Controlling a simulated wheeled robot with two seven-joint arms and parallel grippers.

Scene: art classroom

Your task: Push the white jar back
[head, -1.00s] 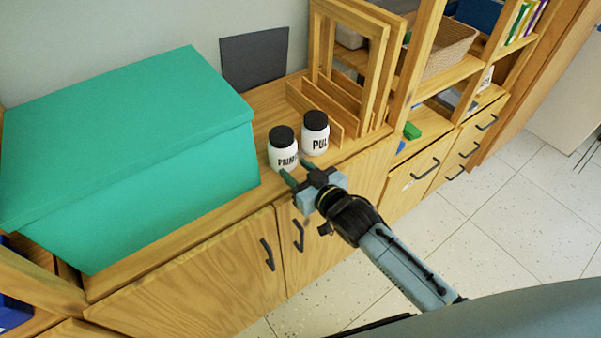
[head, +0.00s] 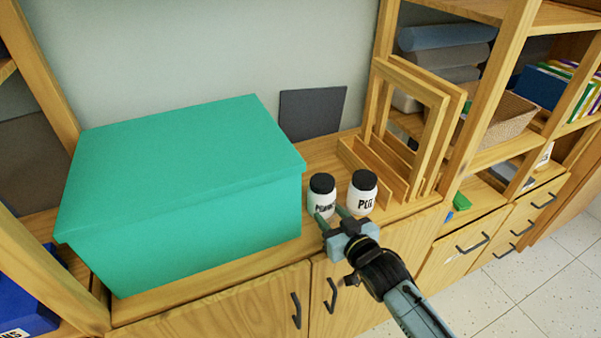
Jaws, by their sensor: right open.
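One finger overlaps the front of the left jar, and the other reaches toward the gap between the jars. Contact cannot be told. My left gripper is not in view.
A large green box (head: 190,190) stands just left of the jars. A wooden rack with frames (head: 412,130) stands behind and to the right. A dark panel (head: 311,113) leans on the wall behind, with a bare strip of cabinet top before it.

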